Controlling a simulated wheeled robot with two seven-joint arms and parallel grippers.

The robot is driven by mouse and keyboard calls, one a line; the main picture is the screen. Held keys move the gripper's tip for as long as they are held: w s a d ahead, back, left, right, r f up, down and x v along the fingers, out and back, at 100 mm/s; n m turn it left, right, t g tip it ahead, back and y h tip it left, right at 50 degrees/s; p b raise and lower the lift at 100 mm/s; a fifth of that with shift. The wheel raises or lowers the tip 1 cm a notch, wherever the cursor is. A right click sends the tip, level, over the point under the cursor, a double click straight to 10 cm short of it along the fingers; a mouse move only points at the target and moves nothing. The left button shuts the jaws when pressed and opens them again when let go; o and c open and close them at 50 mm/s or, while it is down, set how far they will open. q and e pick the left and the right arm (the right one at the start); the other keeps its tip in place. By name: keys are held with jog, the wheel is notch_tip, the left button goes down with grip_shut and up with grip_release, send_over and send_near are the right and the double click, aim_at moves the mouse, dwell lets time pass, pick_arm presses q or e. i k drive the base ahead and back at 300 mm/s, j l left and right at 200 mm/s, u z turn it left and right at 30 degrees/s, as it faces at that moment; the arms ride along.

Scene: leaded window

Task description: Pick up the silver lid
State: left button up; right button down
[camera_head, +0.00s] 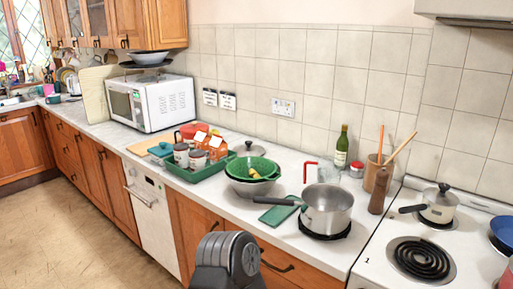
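A silver lid (247,148) with a dark knob lies on the counter near the tiled wall, just behind the green colander (252,168). The colander hides part of its front edge. A second silver lid (443,190) with a black knob sits on a small pot on the stove at the right. A dark grey ribbed part of mine shows at the bottom centre, in front of the counter. No gripper fingers can be made out, and nothing of mine touches either lid.
A steel saucepan (327,208) stands at the counter's front, its handle pointing left. A wine bottle (342,146), a red-handled measuring cup (318,173) and a green tray (190,176) of containers stand nearby. A white microwave (155,103) is farther left.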

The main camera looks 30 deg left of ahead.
aim_at(248, 149)
jog(key=u, duration=1.15)
